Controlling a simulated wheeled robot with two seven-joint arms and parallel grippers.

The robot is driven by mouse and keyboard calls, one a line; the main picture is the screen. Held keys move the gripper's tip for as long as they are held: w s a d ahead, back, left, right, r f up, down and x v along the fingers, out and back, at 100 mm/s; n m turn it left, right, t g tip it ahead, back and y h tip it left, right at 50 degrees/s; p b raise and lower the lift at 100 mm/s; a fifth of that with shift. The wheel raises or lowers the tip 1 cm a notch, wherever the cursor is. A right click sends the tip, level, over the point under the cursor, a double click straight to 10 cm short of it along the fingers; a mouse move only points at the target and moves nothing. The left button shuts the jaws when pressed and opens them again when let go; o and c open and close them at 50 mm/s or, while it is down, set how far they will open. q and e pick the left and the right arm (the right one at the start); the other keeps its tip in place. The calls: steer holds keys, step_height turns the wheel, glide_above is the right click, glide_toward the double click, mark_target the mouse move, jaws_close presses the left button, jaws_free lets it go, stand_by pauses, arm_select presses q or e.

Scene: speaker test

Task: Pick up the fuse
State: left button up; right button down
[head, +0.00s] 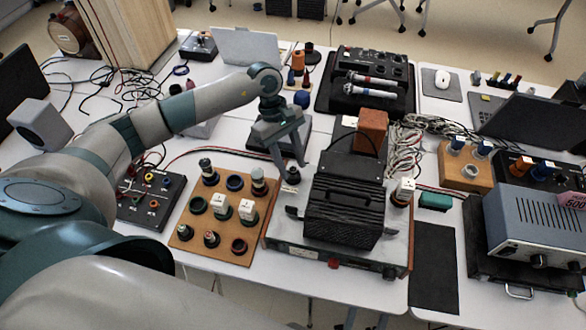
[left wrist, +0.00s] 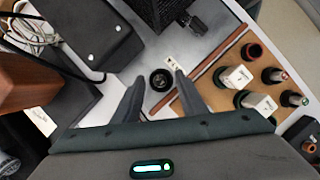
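My left gripper (head: 290,167) is open and points down over the left rear corner of a grey metal-topped device (head: 275,228). A small round black piece (head: 292,176) sits on that corner, just below the fingertips. In the left wrist view the same black piece (left wrist: 160,80) shows between the open fingers of the left gripper (left wrist: 160,77), with a gap on each side. It looks like a fuse cap, but I cannot tell for sure that it is the fuse. A small pale label (left wrist: 173,62) lies beside it. My right gripper is not in view.
A wooden board (head: 185,240) with several round sockets and white blocks stands left of the device. A black ribbed box (head: 343,212) rises from the device's middle. A brown block (head: 372,130) and tangled cables (head: 412,140) are behind. A grey-blue instrument (head: 535,225) stands right.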

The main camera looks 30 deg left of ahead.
arm_select(q)
steer(key=shift+f, duration=0.2)
stand_by(0.3)
jaws_close()
steer(key=shift+r, duration=0.15)
steer(key=shift+r+b, duration=0.5)
steer(key=shift+r, duration=0.15)
step_height(320, 180, up, 8)
steer(key=b, duration=0.3)
steer(key=shift+r, duration=0.25)
